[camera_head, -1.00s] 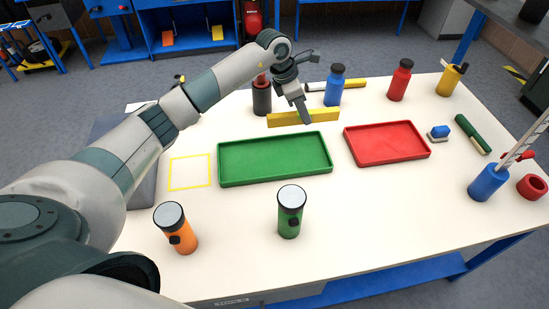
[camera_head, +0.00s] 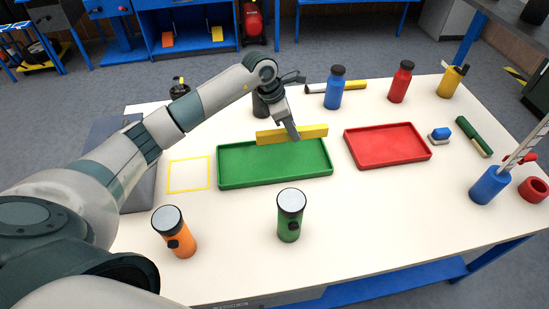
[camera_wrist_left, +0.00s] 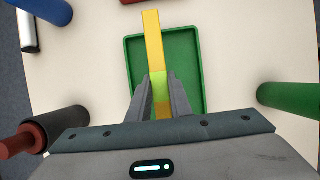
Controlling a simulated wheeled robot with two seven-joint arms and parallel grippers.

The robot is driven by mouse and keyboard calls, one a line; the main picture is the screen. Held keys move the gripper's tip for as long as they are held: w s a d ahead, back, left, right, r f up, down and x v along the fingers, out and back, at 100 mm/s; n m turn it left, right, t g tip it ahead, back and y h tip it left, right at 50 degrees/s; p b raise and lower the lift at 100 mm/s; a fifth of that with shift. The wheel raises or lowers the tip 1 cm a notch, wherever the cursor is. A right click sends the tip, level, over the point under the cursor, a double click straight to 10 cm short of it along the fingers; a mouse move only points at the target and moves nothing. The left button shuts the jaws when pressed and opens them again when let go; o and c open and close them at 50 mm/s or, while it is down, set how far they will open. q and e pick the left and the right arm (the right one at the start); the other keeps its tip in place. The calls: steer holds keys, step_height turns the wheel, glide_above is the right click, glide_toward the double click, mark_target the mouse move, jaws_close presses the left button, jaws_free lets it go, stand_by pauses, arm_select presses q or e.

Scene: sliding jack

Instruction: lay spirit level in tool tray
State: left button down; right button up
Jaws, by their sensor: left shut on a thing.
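The spirit level is a long yellow bar (camera_head: 313,132), also seen in the left wrist view (camera_wrist_left: 153,40). My left gripper (camera_head: 294,134) is shut on it near its middle. The bar is held level, lengthwise with the green tray (camera_head: 275,181), and overlaps the tray's back edge in the head view. In the left wrist view the bar lies over the green tray (camera_wrist_left: 184,58), with its far end past the rim. A bright green patch shows on the bar between the fingers (camera_wrist_left: 159,84). The green tray looks empty. My right gripper is not in view.
An empty red tray (camera_head: 388,146) lies to the right. Green (camera_head: 290,216) and orange (camera_head: 175,232) flashlights stand in front. Blue (camera_head: 334,88) and red (camera_head: 401,82) bottles stand at the back. A yellow outlined square (camera_head: 188,174) at left is bare.

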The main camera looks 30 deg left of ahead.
arm_select(q)
steer(key=s+a+f, duration=0.1)
steer(key=s, duration=0.1)
steer(key=s+f, duration=0.1)
steer(key=s, duration=0.1)
steer(key=s+a+f+p, duration=0.1)
steer(key=s+f, duration=0.1)
steer(key=shift+s+a+f, duration=0.1)
steer(key=shift+s+a, duration=0.2)
steer(key=shift+s, duration=0.05)
steer(key=shift+f+b, duration=1)
steer(key=shift+f, duration=1.1)
steer(key=c, duration=1.6)
jaws_free()
